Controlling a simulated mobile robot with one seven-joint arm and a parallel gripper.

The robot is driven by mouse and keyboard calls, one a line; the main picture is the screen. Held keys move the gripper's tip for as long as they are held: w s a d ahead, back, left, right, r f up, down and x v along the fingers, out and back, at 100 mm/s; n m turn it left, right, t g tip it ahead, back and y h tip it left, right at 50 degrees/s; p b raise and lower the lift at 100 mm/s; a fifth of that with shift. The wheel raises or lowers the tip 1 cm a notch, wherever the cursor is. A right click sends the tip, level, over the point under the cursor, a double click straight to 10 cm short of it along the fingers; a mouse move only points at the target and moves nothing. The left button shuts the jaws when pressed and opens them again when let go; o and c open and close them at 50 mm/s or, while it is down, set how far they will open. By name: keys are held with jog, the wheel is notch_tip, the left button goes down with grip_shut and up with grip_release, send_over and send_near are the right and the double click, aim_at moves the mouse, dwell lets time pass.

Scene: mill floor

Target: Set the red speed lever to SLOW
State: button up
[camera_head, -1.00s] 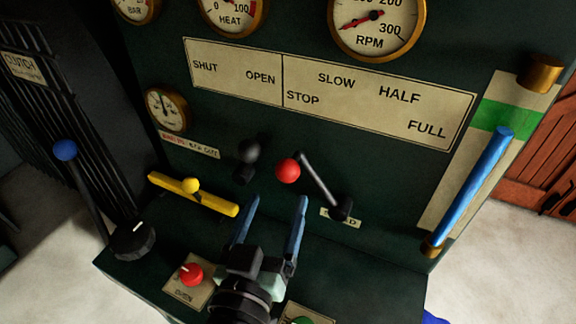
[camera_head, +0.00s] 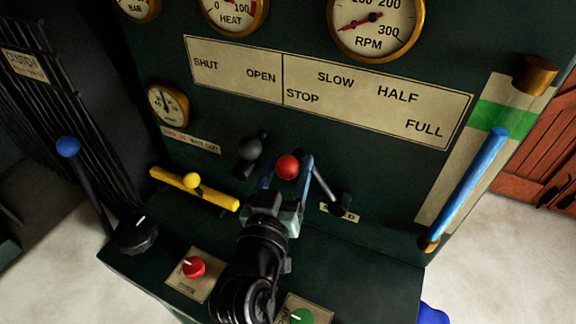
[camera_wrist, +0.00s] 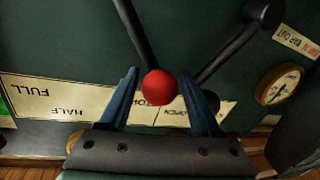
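The red speed lever's ball knob (camera_head: 288,167) sits on a dark rod (camera_head: 323,186) that leans up and left from its pivot at the SPEED label (camera_head: 340,212). The lever points toward the STOP side of the scale plate (camera_head: 375,105), which also reads SLOW, HALF and FULL. My gripper (camera_head: 287,174) is open, with its blue fingers on either side of the knob. In the wrist view the red knob (camera_wrist: 160,86) lies between the fingers (camera_wrist: 163,78), with a small gap visible on each side.
A black-knobbed lever (camera_head: 250,148) stands close to the left; its knob is partly behind a finger in the wrist view. A yellow bar handle (camera_head: 205,192) is further left. A blue handle (camera_head: 470,185) is at right. Red (camera_head: 194,267) and green (camera_head: 301,317) controls sit below.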

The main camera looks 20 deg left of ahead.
grip_shut()
jog(key=shift+d+r+m+b, duration=0.1)
jog(key=shift+d+m+b, duration=0.2)
jog(key=shift+b, duration=0.1)
jog(key=d+m, duration=0.1)
jog(key=d+r+m+b, duration=0.1)
jog(key=d+m, duration=0.1)
jog(key=d+r+m+t, duration=0.1)
jog(key=d, duration=0.1)
jog(key=shift+s+r+m+b, duration=0.1)
jog(key=shift+r+m+b, duration=0.1)
jog(key=shift+m+b, duration=0.1)
jog(key=shift+o, duration=1.7)
grip_release()
